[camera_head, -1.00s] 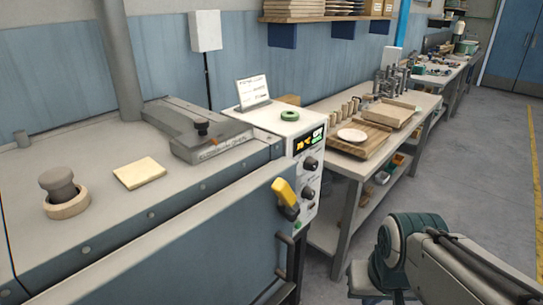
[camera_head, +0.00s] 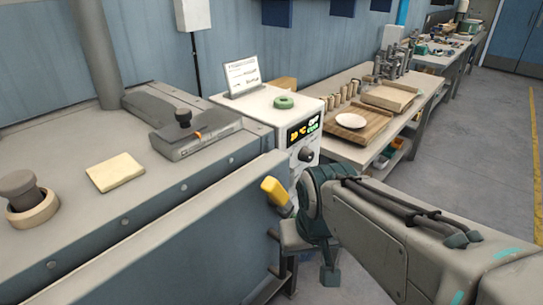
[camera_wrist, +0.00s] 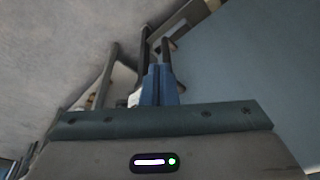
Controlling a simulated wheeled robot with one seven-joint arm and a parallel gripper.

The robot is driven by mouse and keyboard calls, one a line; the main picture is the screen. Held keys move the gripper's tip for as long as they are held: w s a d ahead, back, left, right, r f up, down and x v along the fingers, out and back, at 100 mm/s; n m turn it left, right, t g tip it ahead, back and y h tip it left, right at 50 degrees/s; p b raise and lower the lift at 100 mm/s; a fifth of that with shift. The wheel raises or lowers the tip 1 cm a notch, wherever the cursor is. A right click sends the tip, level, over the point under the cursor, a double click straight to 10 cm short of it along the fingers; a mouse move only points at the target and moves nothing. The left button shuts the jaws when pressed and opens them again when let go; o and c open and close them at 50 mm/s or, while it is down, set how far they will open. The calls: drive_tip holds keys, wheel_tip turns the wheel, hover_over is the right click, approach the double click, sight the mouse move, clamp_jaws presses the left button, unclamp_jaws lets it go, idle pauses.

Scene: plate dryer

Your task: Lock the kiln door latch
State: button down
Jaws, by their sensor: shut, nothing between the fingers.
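The yellow latch handle (camera_head: 276,190) sticks up at the right end of the kiln's blue front door (camera_head: 180,245), below the control panel. Its lower end is partly hidden by my arm. In the head view, my wrist is just right of the handle and overlaps it in the picture; I cannot tell whether they touch. My fingertips are not clear there. In the wrist view, my gripper (camera_wrist: 160,85) shows its blue fingers shut and empty. Dark bars are just beyond the fingertips, and a blue-grey panel fills the right side. The yellow handle is not visible there.
A control box (camera_head: 270,118) with a lit display stands at the kiln's right. A workbench (camera_head: 345,148) with wooden boards and a plate is behind my arm. The kiln top holds a pale square slab (camera_head: 115,172) and a dark knob in a ring (camera_head: 25,196). Floor at right is clear.

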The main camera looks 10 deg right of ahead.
sight(276, 195)
drive_tip(key=w+d+r+m+g+y+p, duration=0.1)
drive_tip(key=w+d+r+m+g+p, duration=0.1)
drive_tip(key=w+r+m, duration=0.3)
drive_tip(key=w+d+r+m+g+y+p, duration=0.1)
drive_tip(key=w+r+m+p, duration=0.4)
drive_tip(key=w+r, duration=0.6)
wheel_tip(276, 195, up, 5)
drive_tip(key=shift+w+d+r+g, duration=0.2)
drive_tip(key=shift+w+d+g, duration=0.25)
drive_tip(key=shift+g, duration=0.25)
drive_tip(key=shift+s, duration=0.1)
drive_tip(key=x, duration=0.4)
drive_tip(key=a+x, duration=0.1)
drive_tip(key=x, duration=0.2)
drive_tip(key=s+a+p+x, duration=0.1)
drive_tip(key=x, duration=0.3)
drive_tip(key=shift+s+f, duration=0.1)
drive_tip(key=shift+s, duration=0.05)
drive_tip(key=shift+s+a+f, duration=0.3)
drive_tip(key=shift+a+f, duration=0.1)
drive_tip(key=shift+a, duration=0.05)
drive_tip(key=shift+f, duration=0.1)
